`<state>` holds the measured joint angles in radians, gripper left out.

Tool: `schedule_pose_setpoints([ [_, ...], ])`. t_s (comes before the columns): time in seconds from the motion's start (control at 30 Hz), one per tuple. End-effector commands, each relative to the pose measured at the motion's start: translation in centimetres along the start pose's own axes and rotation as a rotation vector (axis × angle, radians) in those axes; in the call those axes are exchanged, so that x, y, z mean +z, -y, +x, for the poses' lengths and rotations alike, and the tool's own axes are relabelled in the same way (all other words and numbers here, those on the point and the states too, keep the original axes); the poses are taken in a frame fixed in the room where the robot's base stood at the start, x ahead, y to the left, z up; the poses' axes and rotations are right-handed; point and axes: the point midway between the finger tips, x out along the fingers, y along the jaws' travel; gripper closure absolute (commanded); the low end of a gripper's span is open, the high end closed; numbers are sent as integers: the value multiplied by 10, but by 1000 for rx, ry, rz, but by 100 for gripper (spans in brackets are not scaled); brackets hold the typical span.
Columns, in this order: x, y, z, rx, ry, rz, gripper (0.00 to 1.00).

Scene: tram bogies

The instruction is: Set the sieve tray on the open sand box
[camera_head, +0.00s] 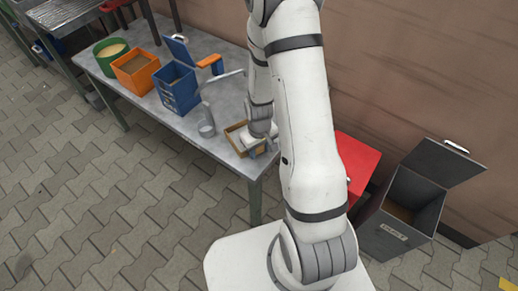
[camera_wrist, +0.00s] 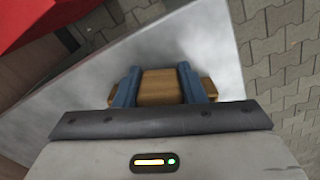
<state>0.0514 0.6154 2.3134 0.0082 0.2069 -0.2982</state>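The sieve tray (camera_head: 236,130) looks like a small shallow wooden frame lying at the near right end of the grey table. My gripper (camera_head: 262,143) is down at its right side and partly hides it. In the wrist view, two blue fingers (camera_wrist: 158,88) stand on either side of brown wood (camera_wrist: 161,88), which fills the gap between them. Whether they press on it is not clear. The open sand box appears to be the dark grey box (camera_head: 408,205) on the right, its lid raised at the back and brown sand inside. A label on its front is too small to read.
On the table (camera_head: 215,150) stand a green round tub (camera_head: 110,52), an orange box (camera_head: 135,71), a blue box (camera_head: 178,88) with raised lid, and a grey cylinder (camera_head: 206,122). A red object (camera_head: 358,160) lies between my arm and the grey box. A wall (camera_head: 420,80) runs behind.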

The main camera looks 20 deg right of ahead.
Motion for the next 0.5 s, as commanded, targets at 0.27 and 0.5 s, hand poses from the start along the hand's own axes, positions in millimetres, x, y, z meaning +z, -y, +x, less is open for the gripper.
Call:
schedule_pose_setpoints([
  [0.27,0,0,0,0,0,1,42],
  [0.5,0,0,-1,0,0,1,42],
])
